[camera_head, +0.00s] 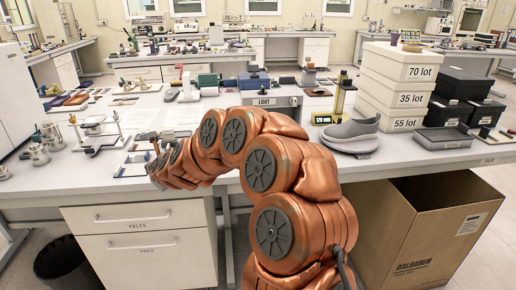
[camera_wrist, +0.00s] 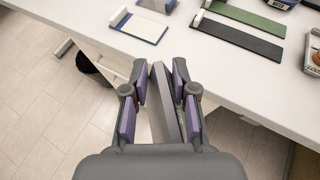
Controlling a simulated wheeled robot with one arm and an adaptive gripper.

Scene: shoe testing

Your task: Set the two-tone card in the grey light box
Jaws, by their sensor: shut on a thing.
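My gripper (camera_wrist: 161,88) is shut on a thin flat piece, seen nearly edge-on, with a lighter and a darker grey face; it looks like the two-tone card (camera_wrist: 163,110). The card stands steeply between the purple-padded fingers, beyond the bench's front edge. In the head view my gripper (camera_head: 156,165) is low at the bench front, left of centre; the card cannot be made out there. The grey light box (camera_head: 276,100), labelled LIGHT, stands farther back on the bench, right of the gripper and apart from it. Its opening is not clearly visible.
A blue-edged white tray (camera_wrist: 142,27) lies near the bench edge, with green (camera_wrist: 245,17) and dark (camera_wrist: 236,38) strips to its right. White boxes (camera_head: 390,95) are stacked farther right.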

